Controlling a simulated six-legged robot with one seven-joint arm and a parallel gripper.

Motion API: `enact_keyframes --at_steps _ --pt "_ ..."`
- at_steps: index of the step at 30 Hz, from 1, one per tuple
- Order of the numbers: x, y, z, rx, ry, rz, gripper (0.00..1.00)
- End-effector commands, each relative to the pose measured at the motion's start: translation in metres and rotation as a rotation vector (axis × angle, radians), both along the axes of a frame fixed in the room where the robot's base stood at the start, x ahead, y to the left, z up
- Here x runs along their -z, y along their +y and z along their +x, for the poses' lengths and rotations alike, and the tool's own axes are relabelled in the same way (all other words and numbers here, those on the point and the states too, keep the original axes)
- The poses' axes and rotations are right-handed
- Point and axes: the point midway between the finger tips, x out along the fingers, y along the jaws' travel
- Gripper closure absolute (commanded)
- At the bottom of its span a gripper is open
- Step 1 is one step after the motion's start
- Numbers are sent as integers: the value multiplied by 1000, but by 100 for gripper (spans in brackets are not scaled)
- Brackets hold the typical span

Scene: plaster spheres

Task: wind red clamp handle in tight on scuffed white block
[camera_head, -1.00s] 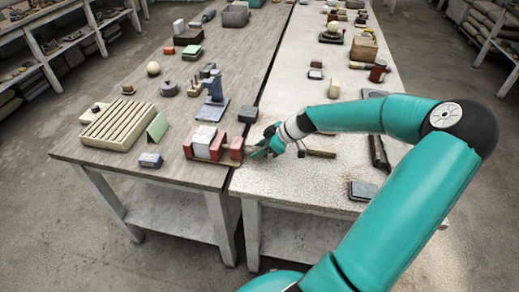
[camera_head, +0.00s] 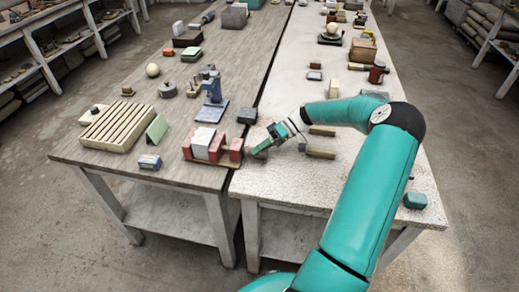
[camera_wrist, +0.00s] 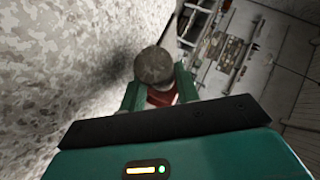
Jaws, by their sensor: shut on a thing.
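The clamp (camera_head: 233,157), with red jaws on a low base, stands at the near right corner of the wooden bench. The white block (camera_head: 202,140) sits between its red jaws; from here I cannot tell whether both jaws touch it. My gripper (camera_head: 258,150) reaches in from the right at the clamp's right end. In the wrist view my gripper (camera_wrist: 160,90) is shut, with a finger on each side of a red part, the clamp handle (camera_wrist: 161,97). A round grey-brown end (camera_wrist: 154,66) shows just beyond it. My gripper hides most of the handle in the head view.
Wooden bars (camera_head: 321,153) lie to the right.

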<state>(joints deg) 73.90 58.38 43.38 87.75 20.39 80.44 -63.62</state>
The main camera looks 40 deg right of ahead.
Motion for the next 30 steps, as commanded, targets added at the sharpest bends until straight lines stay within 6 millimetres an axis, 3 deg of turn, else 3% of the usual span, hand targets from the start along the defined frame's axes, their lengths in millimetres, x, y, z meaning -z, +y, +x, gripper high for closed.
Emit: enact_keyframes --at_steps 10,27,28,30 --pt "2 -1 1 1 112 129 91" --pt "2 -2 1 3 136 154 91" --pt "2 -2 1 3 136 154 64" --pt "2 -2 1 3 136 154 51"
